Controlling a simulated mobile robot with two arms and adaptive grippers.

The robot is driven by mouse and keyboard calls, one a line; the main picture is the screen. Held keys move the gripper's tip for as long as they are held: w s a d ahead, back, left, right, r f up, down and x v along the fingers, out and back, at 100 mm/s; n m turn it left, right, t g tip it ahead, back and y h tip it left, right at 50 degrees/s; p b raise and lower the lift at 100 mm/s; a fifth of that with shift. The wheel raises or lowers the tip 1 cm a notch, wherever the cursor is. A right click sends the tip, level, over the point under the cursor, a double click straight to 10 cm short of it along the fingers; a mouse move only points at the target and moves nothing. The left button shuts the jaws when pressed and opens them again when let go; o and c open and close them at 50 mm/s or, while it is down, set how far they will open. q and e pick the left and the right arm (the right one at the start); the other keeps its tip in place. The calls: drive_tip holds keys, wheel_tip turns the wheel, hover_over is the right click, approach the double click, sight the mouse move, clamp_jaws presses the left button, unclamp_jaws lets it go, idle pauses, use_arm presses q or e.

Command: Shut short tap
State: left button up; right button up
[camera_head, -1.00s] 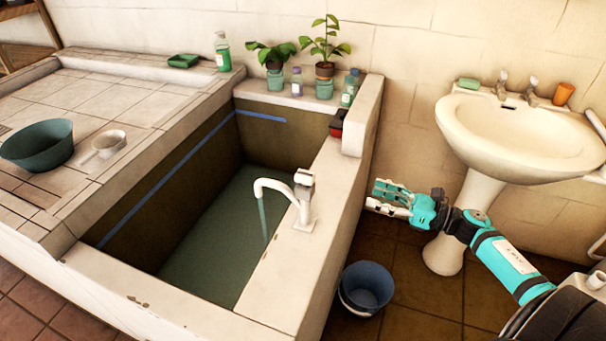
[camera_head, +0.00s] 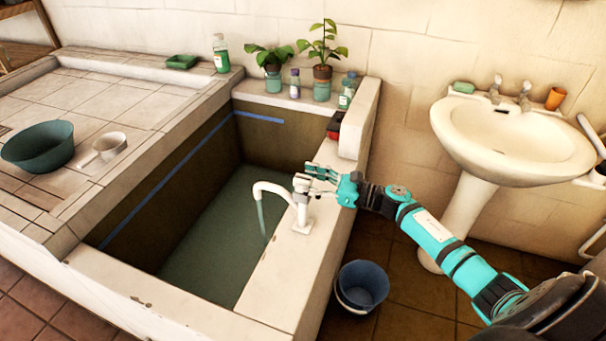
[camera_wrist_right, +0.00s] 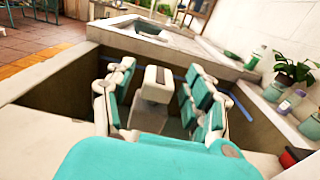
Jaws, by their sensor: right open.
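The short white tap (camera_head: 301,207) stands on the right rim of the filled basin (camera_head: 215,235). Its curved spout points left and a stream of water (camera_head: 262,217) runs from it. My right gripper (camera_head: 312,175) is open at the top of the tap, coming from the right. In the right wrist view the tap's pale block-shaped handle (camera_wrist_right: 157,84) stands between the two open fingers of the gripper (camera_wrist_right: 160,95), with gaps on both sides. Whether a finger touches it cannot be told. My left gripper is not in view.
Potted plants (camera_head: 322,74) and bottles (camera_head: 346,92) stand on the back ledge. A red and dark object (camera_head: 335,126) lies on the right rim. A blue bucket (camera_head: 362,286) is on the floor below. A white washbasin (camera_head: 510,135) is at the right.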

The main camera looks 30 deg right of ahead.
drive_tip(key=shift+x, duration=0.95)
clamp_jaws()
